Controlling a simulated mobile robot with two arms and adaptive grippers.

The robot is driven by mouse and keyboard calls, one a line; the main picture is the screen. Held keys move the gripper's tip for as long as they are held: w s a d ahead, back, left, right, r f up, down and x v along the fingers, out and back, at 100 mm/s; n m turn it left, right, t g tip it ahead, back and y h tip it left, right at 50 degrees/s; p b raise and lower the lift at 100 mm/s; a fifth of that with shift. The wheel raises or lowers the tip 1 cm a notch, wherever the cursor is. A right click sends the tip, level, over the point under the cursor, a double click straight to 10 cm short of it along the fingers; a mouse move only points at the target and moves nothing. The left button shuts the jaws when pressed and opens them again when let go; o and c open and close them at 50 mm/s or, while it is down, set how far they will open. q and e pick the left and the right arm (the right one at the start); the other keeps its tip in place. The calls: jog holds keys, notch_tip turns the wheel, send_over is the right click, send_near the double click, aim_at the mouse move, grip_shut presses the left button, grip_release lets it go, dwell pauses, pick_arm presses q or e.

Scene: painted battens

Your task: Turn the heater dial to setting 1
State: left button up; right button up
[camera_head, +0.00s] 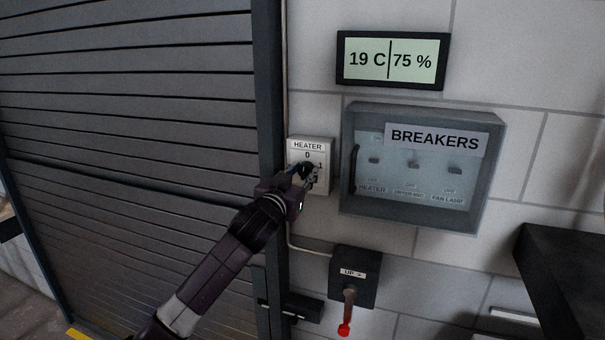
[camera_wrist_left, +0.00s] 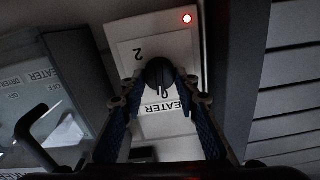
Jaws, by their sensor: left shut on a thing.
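The white heater box (camera_head: 322,150) is on the wall right of the shutter, with a HEATER label and a 0 and a 1 showing. My left gripper (camera_head: 308,175) reaches up to it and covers most of its dial. In the left wrist view the box (camera_wrist_left: 125,50) appears upside down, with a 2 and a 0 marked. Its dark round dial (camera_wrist_left: 159,70) sits between the fingertips of my left gripper, which is shut on it. The dial's mark seems to face the 0, but this is hard to tell. A red light (camera_wrist_left: 187,18) glows on the box.
A clear-fronted breaker box (camera_head: 480,205) with a handle is just right of the heater. A display (camera_head: 393,61) reading 19 C and 75 % hangs above. A lever box (camera_head: 366,282) with a red-tipped lever is below. The slatted shutter (camera_head: 130,100) fills the left.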

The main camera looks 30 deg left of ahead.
pick_arm(q)
jog(key=m, duration=0.3)
jog(key=shift+m, duration=0.3)
jog(key=m, duration=0.2)
jog(key=shift+d+m, duration=0.1)
jog(key=shift+m, duration=0.2)
jog(key=m, duration=0.4)
jog(key=shift+m, duration=0.3)
jog(key=shift+f+m, duration=0.1)
jog(key=shift+m, duration=0.6)
jog(key=shift+d, duration=0.1)
jog(key=o, duration=1.1)
jog(key=v, duration=1.2)
